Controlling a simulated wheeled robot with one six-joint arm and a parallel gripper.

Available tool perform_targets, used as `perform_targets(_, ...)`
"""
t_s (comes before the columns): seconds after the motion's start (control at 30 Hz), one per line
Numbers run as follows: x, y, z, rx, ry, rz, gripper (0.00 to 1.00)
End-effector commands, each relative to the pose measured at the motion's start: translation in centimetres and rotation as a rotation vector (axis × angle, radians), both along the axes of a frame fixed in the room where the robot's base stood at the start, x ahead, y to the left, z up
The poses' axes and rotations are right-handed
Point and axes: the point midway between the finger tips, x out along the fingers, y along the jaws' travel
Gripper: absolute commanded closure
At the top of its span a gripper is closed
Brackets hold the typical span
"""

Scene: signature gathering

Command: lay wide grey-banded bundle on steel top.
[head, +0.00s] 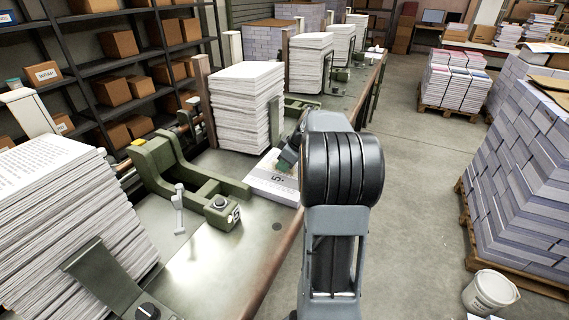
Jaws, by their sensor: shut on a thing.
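The wide grey-banded bundle (263,187) is a flat white stack of sheets with a grey band and dark marks on it. It shows in the head view, left of my arm, at the right edge of the steel top (205,262). My gripper (286,163) is shut on the bundle at its far right part. My arm hides much of the gripper and the bundle's right end. I cannot tell whether the bundle touches the steel top or hangs just above it.
A green clamp-like machine (165,175) stands on the bench left of the bundle. A tall paper stack (247,108) stands behind it, and another paper stack (60,225) at the left. A white bucket (490,292) stands on the floor at right.

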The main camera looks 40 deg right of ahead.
Motion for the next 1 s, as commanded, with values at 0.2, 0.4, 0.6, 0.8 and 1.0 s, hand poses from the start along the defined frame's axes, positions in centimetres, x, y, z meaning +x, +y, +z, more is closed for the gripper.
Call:
perform_targets(0.2, 0.0, 0.0, 0.1, -0.002, -0.003, 0.0, 1.0)
perform_targets(0.4, 0.0, 0.0, -0.2, -0.001, 0.0, 0.0, 0.74)
perform_targets(0.6, 0.0, 0.0, -0.2, 0.0, 0.0, 0.0, 0.58)
perform_targets(0.8, 0.0, 0.0, -0.1, 0.0, 0.0, 0.001, 0.58)
perform_targets(1.0, -0.5, -0.3, 1.2, -0.003, -0.005, -0.001, 0.58)
